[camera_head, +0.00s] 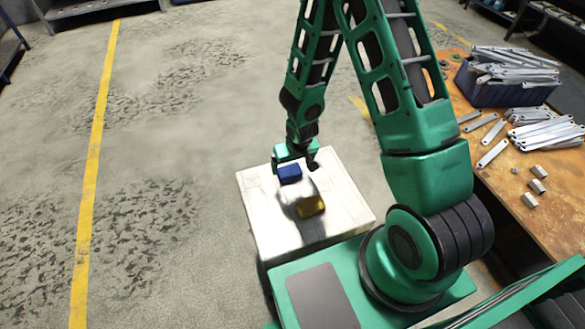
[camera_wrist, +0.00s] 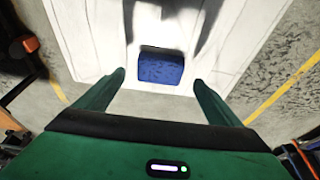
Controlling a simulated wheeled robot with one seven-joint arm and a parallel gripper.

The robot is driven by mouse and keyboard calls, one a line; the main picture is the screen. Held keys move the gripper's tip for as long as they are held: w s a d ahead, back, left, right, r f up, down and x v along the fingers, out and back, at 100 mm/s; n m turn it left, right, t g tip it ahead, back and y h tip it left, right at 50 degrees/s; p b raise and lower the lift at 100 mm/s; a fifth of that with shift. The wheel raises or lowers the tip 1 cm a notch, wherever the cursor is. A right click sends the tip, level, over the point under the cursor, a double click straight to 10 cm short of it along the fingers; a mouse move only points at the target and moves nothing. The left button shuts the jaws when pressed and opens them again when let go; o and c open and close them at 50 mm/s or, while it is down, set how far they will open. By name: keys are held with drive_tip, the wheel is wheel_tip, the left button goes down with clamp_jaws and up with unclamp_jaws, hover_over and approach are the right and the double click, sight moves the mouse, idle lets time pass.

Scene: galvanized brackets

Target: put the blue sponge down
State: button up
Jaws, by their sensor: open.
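The blue sponge (camera_head: 289,172) lies on a white top (camera_head: 258,225), near its far edge. It also shows in the wrist view (camera_wrist: 161,68), lying flat on the white surface near the edge closest to my gripper. My gripper (camera_head: 296,157) is at the far edge of the white top, right by the sponge. In the wrist view my gripper (camera_wrist: 159,84) is open, with one finger on each side of the sponge and a visible gap to both. I cannot tell its exact height over the top.
A yellow sponge-like block (camera_head: 311,206) lies on the white top, nearer my base. On the right, a rusty table (camera_head: 493,190) holds a dark blue bin (camera_head: 490,95) of metal brackets and several loose ones. Open concrete floor with a yellow line (camera_head: 95,150) is on the left.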

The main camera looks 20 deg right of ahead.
drive_tip(key=shift+v, duration=3)
drive_tip(key=s+d+r+m+g+h, duration=0.15)
drive_tip(key=s+d+r, duration=0.25)
drive_tip(key=d+r, duration=0.4)
drive_tip(key=s+d+r+m+h, duration=0.15)
drive_tip(key=s+d+r, duration=0.25)
drive_tip(key=d+r, duration=0.4)
drive_tip(key=s+d+r+m+g+y, duration=0.1)
drive_tip(key=s+r, duration=0.5)
drive_tip(key=s, duration=0.3)
drive_tip(key=s+d+r+m+g+y, duration=0.1)
drive_tip(key=s+r+m+y, duration=0.1)
drive_tip(key=s+r, duration=0.5)
drive_tip(key=s, duration=0.3)
drive_tip(key=shift+s, duration=0.2)
drive_tip(key=shift+d, duration=0.1)
